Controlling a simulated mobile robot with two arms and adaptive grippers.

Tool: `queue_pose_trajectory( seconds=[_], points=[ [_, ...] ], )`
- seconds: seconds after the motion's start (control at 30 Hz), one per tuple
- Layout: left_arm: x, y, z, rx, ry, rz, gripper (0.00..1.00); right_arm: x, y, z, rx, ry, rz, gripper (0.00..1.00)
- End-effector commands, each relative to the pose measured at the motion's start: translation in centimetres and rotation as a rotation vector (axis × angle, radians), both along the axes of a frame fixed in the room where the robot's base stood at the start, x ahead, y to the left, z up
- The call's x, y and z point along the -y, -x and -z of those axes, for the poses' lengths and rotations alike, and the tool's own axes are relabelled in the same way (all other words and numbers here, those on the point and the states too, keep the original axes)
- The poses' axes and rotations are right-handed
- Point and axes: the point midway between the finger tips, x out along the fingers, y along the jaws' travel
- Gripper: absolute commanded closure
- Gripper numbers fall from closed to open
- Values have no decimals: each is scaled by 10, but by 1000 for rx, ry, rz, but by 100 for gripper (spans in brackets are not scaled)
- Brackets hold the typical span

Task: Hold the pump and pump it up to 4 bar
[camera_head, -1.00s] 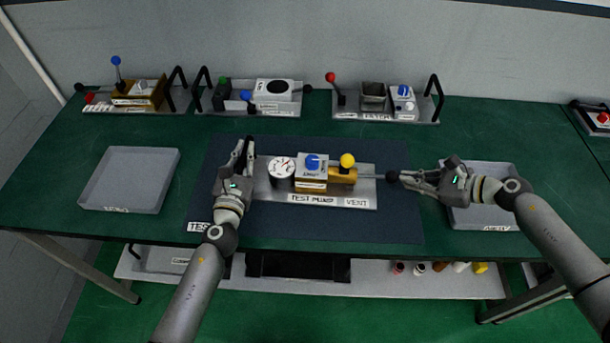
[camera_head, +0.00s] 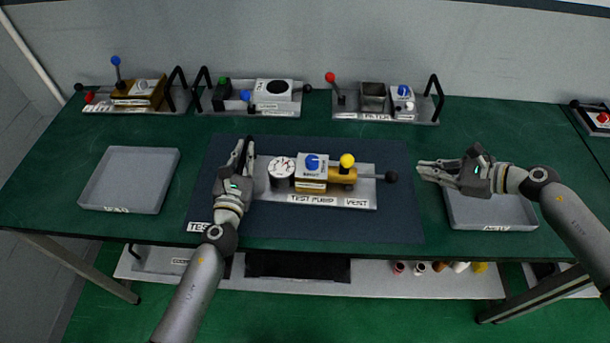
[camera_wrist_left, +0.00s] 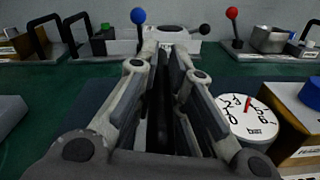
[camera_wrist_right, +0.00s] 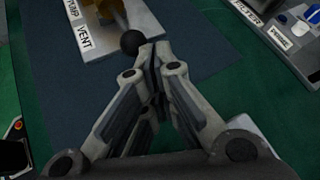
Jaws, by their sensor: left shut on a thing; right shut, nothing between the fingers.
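The test pump (camera_head: 318,200) is a grey plate with a brass body, white gauge, blue and yellow knobs, and a black-knobbed rod (camera_head: 392,177) on its right. My left gripper (camera_head: 245,150) is shut at the pump's left end on a dark handle (camera_wrist_left: 160,110), mostly hidden by the fingers. In the left wrist view, the gauge (camera_wrist_left: 246,118) reads in bar; its red needle points upward between 3 and 5. My right gripper (camera_head: 422,171) is shut and empty, right of the rod's black knob and apart from it. The knob also shows beyond its fingertips in the right wrist view (camera_wrist_right: 131,42).
A grey tray (camera_head: 82,190) lies left of the dark mat (camera_head: 400,232); another (camera_head: 525,222) lies under my right gripper. Several devices with handles stand along the back, including a filter unit (camera_head: 385,118). The mat's front strip is clear.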

Motion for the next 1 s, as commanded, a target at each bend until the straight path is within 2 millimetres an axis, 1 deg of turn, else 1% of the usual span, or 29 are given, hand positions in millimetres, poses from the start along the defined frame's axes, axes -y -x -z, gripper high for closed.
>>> queue_pose_trajectory(
  seconds=[0.03, 0.23, 0.37, 0.47, 0.7, 0.83, 1.0],
  points=[
    [0, 2, 8, -13, -1, 0, 100, 0, 0, 1, 0, 0, 0, 100],
    [0, 2, 7, -13, -1, 0, 100, 1, 1, 0, 0, 1, 0, 100],
    [0, 2, 7, -13, -1, 0, 100, 10, 6, -4, -1, 4, 0, 100],
    [0, 2, 7, -13, -1, 0, 100, 21, 14, -12, -1, 5, 0, 100],
    [0, 2, 7, -13, -1, -1, 100, 60, 40, -38, -2, 5, 1, 100],
    [0, 2, 7, -13, -1, -1, 100, 74, 50, -49, -2, 3, 0, 100],
    [0, 2, 7, -13, -1, -1, 100, 84, 57, -56, 0, 1, 0, 100]
  ],
)
